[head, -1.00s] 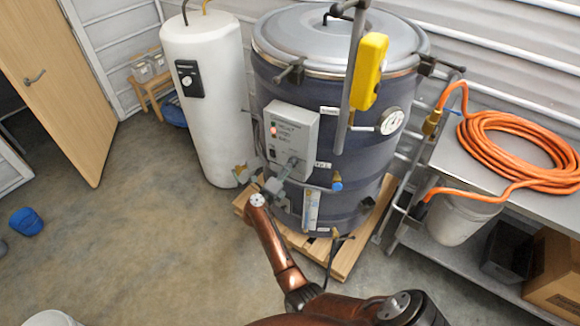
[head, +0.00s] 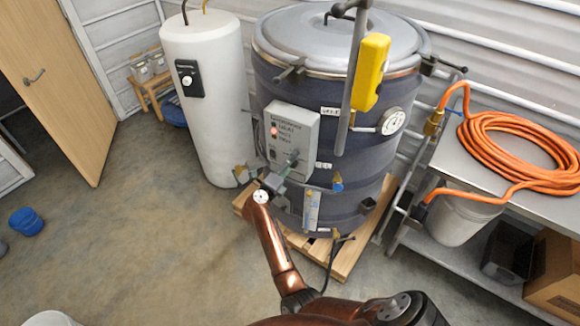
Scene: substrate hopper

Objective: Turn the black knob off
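A grey control box (head: 296,128) with a lit red lamp (head: 274,132) is mounted on the front of the large dark drum (head: 345,155). My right gripper (head: 291,161) is at the lower part of this box, its fingers pointing up at the panel face. The black knob cannot be made out clearly; the fingers cover the part of the panel in front of them. Whether the fingers touch or grip anything there is too small to tell. My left gripper is not in view.
A yellow pendant (head: 370,72) hangs on a grey pole in front of the drum. A white tank (head: 212,130) stands to the left. The drum stands on a wooden pallet (head: 345,262). An orange hose (head: 490,130) lies on the right bench. Floor at left is mostly open.

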